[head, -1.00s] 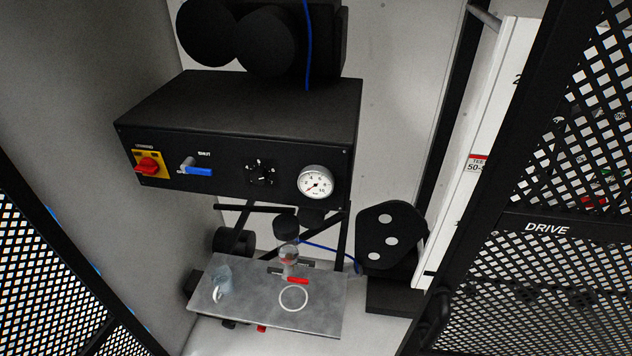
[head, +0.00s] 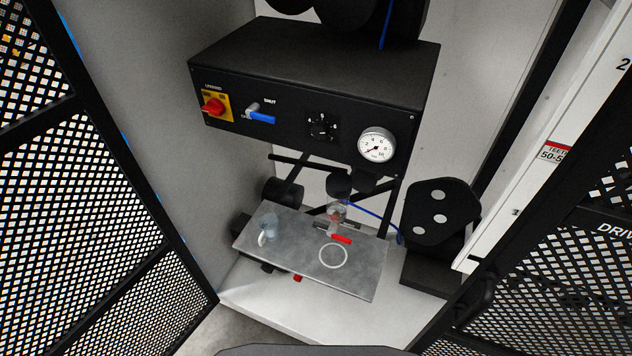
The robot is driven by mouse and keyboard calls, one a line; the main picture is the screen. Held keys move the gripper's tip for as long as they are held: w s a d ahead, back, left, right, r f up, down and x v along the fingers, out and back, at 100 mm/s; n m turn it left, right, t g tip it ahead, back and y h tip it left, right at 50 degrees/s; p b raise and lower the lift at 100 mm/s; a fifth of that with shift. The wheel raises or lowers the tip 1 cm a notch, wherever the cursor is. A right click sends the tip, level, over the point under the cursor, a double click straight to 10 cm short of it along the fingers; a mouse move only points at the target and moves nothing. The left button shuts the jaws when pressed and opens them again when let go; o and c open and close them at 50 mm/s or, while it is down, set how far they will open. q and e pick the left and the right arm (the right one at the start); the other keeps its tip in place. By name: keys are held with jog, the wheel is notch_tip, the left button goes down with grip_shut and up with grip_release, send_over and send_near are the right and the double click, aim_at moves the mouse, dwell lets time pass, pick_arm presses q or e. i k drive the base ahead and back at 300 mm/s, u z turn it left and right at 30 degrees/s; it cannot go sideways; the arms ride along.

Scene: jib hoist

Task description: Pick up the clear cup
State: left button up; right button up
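The clear cup (head: 268,228) is a small see-through, bluish cup with a pale handle at its lower left. It stands near the left end of a grey metal plate (head: 361,278). A white ring (head: 333,256) is on the plate to the right of the cup. Behind the ring is a clear bowl-like fitting (head: 337,212) under a black cap, with a red lever (head: 341,239) in front of it. Neither of my grippers shows in the head view.
A black control box (head: 300,105) with a red switch, blue lever and gauge (head: 376,145) overhangs the plate. Open mesh doors flank the space at left (head: 95,200) and right (head: 560,290). A black holed bracket (head: 438,210) stands right of the plate.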

aim_at(267, 223)
jog(key=k, duration=1.2)
jog(key=z, duration=0.9)
jog(key=i, duration=1.55)
jog(key=u, duration=0.75)
